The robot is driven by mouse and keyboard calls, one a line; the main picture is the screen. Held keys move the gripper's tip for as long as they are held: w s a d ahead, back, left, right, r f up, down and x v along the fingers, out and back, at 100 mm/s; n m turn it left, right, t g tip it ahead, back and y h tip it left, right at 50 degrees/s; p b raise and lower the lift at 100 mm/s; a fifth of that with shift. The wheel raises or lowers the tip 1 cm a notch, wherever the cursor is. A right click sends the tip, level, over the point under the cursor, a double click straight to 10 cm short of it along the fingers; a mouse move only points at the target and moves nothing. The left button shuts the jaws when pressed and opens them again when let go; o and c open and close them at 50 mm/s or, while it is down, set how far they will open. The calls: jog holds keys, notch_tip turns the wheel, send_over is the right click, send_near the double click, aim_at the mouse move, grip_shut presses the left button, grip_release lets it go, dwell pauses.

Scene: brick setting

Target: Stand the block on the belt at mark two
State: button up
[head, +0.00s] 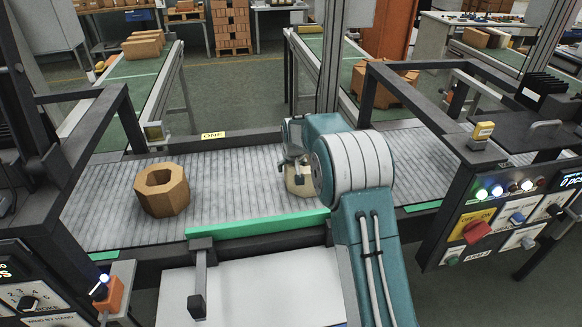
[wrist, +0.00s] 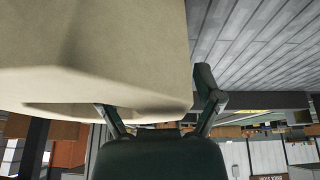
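A pale beige block (head: 299,185) is at the middle of the belt (head: 238,185), partly hidden by my gripper and arm. One finger of my gripper (wrist: 158,95) reaches to that opening, and the other is beside the block's right edge. I cannot tell whether both fingers press on it, or whether it rests on the belt. A label reading ONE (head: 213,135) is on the belt's far rail. No second mark shows.
A brown octagonal block (head: 162,190) with a hole stands on the belt at the left. Dark frames (head: 75,130) stand at both sides of the belt. A green strip (head: 258,225) runs along the near edge. The belt is bare between the two blocks.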

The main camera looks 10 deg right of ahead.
jog(key=v, duration=1.2)
jog(key=shift+a+r, duration=0.1)
jog(key=shift+r, duration=0.15)
jog(key=s+r, duration=0.5)
jog(key=s, duration=0.4)
jog(key=s+r, duration=0.5)
jog(key=s, duration=0.5)
jog(key=s+f+t, duration=0.1)
jog(key=s+f, duration=0.2)
jog(key=s, duration=1.8)
jog(key=shift+s, duration=0.25)
jog(key=shift+c, duration=0.3)
